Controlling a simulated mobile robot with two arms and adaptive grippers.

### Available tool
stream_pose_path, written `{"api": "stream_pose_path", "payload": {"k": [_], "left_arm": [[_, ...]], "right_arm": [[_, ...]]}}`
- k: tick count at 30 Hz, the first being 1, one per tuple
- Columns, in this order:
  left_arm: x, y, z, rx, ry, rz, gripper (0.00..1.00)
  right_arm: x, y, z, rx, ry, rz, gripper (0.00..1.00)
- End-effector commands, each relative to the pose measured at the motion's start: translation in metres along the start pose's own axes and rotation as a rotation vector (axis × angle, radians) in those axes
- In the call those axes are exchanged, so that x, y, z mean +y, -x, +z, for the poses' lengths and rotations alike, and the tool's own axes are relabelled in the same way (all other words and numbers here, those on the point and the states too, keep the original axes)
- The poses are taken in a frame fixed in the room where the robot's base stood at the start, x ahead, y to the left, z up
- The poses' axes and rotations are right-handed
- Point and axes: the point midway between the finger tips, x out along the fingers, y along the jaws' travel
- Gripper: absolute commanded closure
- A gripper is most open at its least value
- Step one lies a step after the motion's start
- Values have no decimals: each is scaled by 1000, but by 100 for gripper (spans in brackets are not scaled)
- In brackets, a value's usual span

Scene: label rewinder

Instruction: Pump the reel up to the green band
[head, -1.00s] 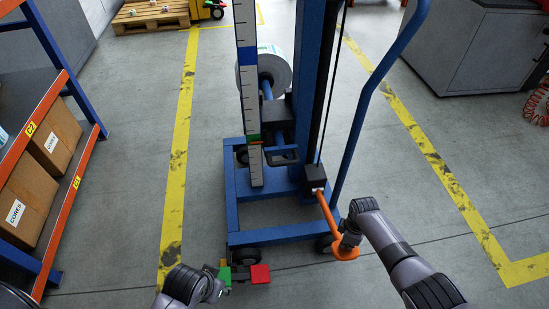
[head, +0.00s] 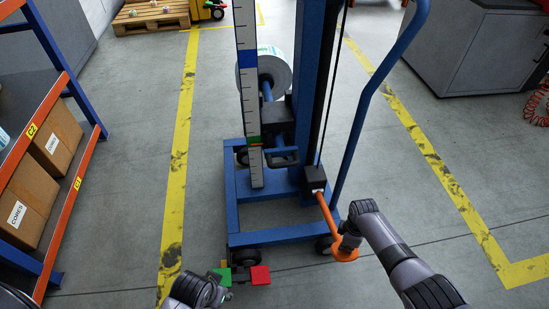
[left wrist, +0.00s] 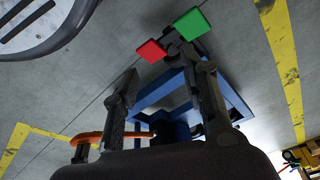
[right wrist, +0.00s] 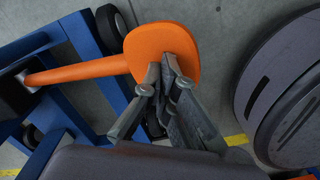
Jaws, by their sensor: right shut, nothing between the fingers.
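The white label reel (head: 270,72) sits on the blue lifter's spindle, behind the upright scale (head: 246,95). A green band (head: 254,140) shows low on the scale and a blue band (head: 248,58) higher up. The orange pump lever (head: 328,216) slopes down from a black box to a wide orange pad (head: 347,254). My right gripper (right wrist: 165,78) is shut and empty, its fingertips at the pad and overlapping it in the right wrist view. My left gripper (left wrist: 168,85) is open and empty, near the red pedal (head: 260,274) and green pedal (head: 225,276).
A rack (head: 55,190) with boxes stands at left. A blue handle (head: 365,95) curves up beside the mast. A grey cabinet (head: 480,55) stands at back right. Yellow lines (head: 178,180) mark the floor, which is clear on both sides of the lifter.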

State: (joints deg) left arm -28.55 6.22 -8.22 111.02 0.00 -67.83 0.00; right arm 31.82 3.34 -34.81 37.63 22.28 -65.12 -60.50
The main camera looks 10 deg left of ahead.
Motion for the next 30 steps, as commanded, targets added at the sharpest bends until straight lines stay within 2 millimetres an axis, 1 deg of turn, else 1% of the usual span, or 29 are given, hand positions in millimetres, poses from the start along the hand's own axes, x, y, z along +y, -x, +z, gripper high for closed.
{"api": "stream_pose_path", "payload": {"k": [7, 10, 20, 30], "left_arm": [[0, -1, 0, 0, 0, 1, 60], [0, -6, 3, -6, 0, 1, 60], [3, -46, 28, -33, -5, 4, 60], [5, -83, 64, -60, -11, 8, 60]], "right_arm": [[1, 1, 0, -1, 0, 1, 100], [1, 4, 0, -1, 0, 2, 100], [2, 21, 0, 0, 0, 4, 100], [2, 37, 0, 1, 0, 5, 100]]}}
